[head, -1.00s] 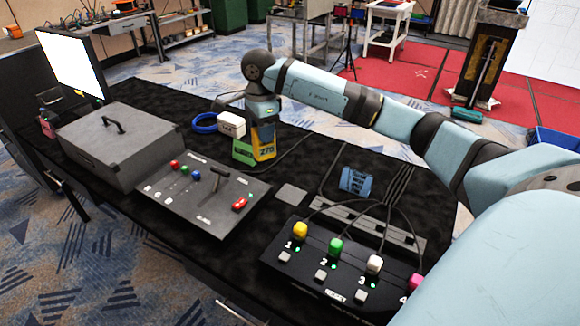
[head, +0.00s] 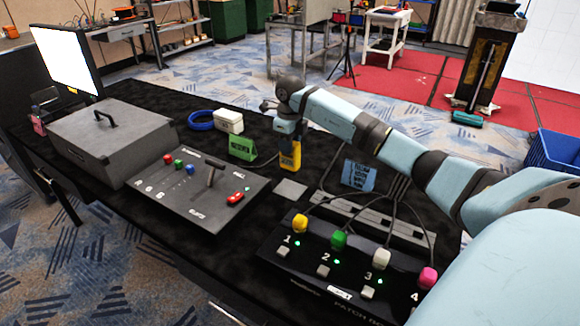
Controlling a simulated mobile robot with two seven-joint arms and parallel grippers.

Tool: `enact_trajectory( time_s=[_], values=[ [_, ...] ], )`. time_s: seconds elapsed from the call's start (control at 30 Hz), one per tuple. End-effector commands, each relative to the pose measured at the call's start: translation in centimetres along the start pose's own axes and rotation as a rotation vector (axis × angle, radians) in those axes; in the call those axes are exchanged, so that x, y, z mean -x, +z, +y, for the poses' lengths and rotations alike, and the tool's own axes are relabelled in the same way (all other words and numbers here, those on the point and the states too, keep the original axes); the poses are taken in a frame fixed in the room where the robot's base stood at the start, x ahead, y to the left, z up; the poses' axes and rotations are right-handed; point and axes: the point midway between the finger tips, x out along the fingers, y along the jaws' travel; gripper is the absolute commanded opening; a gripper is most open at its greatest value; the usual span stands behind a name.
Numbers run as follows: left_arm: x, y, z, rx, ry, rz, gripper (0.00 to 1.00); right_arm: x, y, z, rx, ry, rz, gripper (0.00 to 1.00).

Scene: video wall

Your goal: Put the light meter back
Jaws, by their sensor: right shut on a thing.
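The yellow light meter (head: 289,156) is upright, hanging from my right gripper (head: 288,134), which is shut on its top. Its lower end shows just behind a small flat grey square pad (head: 291,190) on the black table; I cannot tell whether it touches the table. The fingertips are small and partly hidden by the wrist. My left gripper is not in view.
A green card (head: 242,149) and white box (head: 229,121) stand left of the meter. A blue card (head: 358,176) stands right. The lever panel (head: 208,205) and button box (head: 330,268) are nearer.

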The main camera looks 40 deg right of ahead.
Motion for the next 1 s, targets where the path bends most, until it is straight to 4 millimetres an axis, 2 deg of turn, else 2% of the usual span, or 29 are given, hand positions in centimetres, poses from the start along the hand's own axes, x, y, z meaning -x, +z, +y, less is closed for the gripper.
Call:
enact_trajectory(
  time_s=[0.03, 0.1, 0.33, 0.6, 0.97, 1.0],
  values=[
    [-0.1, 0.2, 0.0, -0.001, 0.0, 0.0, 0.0, -1.2, 0.0, 0.0, -0.002, 0.002, 0.002, 0.06],
    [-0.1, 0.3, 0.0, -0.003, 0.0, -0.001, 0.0, -2.2, 0.0, 0.0, -0.001, 0.001, 0.0, 0.06],
    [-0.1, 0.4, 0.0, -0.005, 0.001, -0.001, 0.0, -3.8, 0.0, 0.0, 0.0, 0.0, -0.001, 0.06],
    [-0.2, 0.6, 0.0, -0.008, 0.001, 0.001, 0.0, -7.4, 0.0, 0.0, 0.0, 0.001, -0.001, 0.06],
    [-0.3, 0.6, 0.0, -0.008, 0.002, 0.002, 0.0, -7.8, 0.0, -0.1, 0.001, -0.001, -0.001, 0.06],
    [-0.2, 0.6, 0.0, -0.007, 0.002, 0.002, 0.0, -7.7, 0.0, -0.1, 0.001, -0.001, -0.001, 0.45]
  ],
)
